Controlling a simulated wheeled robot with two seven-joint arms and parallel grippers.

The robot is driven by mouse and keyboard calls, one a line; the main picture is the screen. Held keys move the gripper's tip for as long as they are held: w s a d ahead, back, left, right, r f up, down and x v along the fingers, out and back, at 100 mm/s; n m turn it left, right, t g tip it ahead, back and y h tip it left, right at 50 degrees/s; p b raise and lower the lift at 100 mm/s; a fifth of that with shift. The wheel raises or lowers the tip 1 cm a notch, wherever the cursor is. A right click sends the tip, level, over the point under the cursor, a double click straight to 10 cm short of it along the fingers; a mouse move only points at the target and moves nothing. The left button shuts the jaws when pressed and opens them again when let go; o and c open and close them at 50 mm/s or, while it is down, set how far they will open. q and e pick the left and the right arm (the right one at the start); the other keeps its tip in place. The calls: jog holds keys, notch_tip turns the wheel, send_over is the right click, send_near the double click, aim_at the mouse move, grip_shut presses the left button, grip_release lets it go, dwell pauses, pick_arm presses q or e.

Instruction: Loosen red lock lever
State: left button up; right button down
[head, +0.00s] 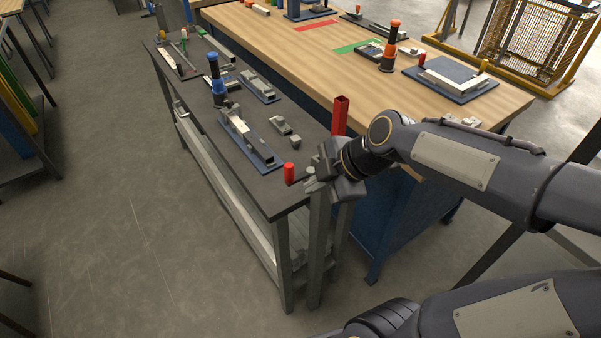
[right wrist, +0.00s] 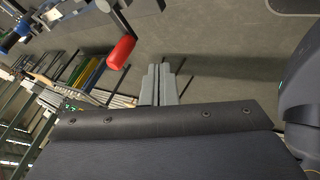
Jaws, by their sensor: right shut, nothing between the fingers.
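The red lock lever (head: 289,173) has a short red cylindrical grip and stands upright at the near right corner of the dark bench. In the right wrist view its red grip (right wrist: 121,52) sits on a thin metal arm, to the left of and above my fingertips. My right gripper (head: 311,180) is just right of the lever in the head view. Its two grey fingers (right wrist: 160,70) are together and empty. A gap shows between the fingers and the red grip in the right wrist view. My left gripper is out of view.
The dark bench (head: 230,180) carries a blue-handled clamp (head: 215,80) and several metal parts. A red upright post (head: 340,115) stands behind my right gripper. A wooden workbench (head: 290,50) with fixtures lies beyond.

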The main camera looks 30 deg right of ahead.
aim_at(300, 175)
jog(key=w, duration=0.1)
jog(key=w+f+p, duration=0.1)
jog(key=w, duration=0.1)
jog(key=w+f, duration=0.1)
jog(key=w, duration=0.1)
jog(key=shift+w+a, duration=0.1)
jog(key=shift+a, duration=0.1)
